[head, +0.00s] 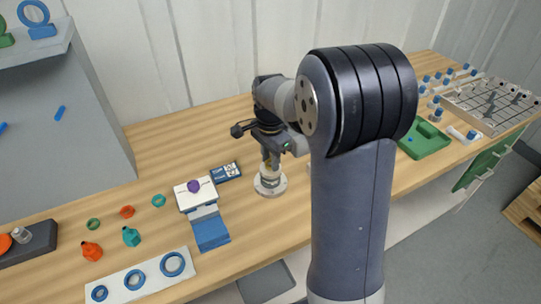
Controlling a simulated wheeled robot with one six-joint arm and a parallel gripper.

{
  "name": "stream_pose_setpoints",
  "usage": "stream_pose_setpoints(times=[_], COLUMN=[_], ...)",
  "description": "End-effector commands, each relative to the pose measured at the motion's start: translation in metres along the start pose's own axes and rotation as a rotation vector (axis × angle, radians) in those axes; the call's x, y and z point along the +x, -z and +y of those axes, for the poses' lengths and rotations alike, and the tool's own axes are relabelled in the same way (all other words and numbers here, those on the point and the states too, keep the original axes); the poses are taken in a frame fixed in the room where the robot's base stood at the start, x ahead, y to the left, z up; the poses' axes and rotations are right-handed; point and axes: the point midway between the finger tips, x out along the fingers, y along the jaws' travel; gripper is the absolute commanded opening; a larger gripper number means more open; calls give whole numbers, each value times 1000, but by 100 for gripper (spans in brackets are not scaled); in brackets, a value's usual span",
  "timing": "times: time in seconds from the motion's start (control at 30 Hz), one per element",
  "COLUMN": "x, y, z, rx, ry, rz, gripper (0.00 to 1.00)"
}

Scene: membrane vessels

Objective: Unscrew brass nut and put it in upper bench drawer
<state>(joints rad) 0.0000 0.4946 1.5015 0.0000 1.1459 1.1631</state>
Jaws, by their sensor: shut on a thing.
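My gripper (268,160) points down over the bench and is shut on a small brass-coloured piece, which looks like the brass nut (268,169). The nut is at the top of a small fixture with a round pale base (271,189). The fingers partly hide it, and I cannot tell whether it is still on its thread. At the bench's front edge, below the top, a grey open drawer (266,284) shows partly. It looks empty where visible, and my arm hides part of the area to its right.
A white and blue stand (207,218) with a purple knob is left of the fixture, with a dark blue card (226,172) behind. Blue rings on a white strip (150,279) lie front left. A green tray (430,141) and a rack (490,107) stand right.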

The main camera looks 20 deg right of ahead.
Motion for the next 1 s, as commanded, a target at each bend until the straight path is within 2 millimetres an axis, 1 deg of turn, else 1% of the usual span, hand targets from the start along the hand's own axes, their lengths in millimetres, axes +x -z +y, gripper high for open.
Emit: stream_pose_setpoints(times=[0.13, 0.47, 1.0], x=[0, -2, -33], y=[0, 0, 0], z=[0, 0, 0], rx=[-56, -56, -55], ry=[0, 0, 1], rz=[0, 0, 0], gripper=[0, 0, 0])
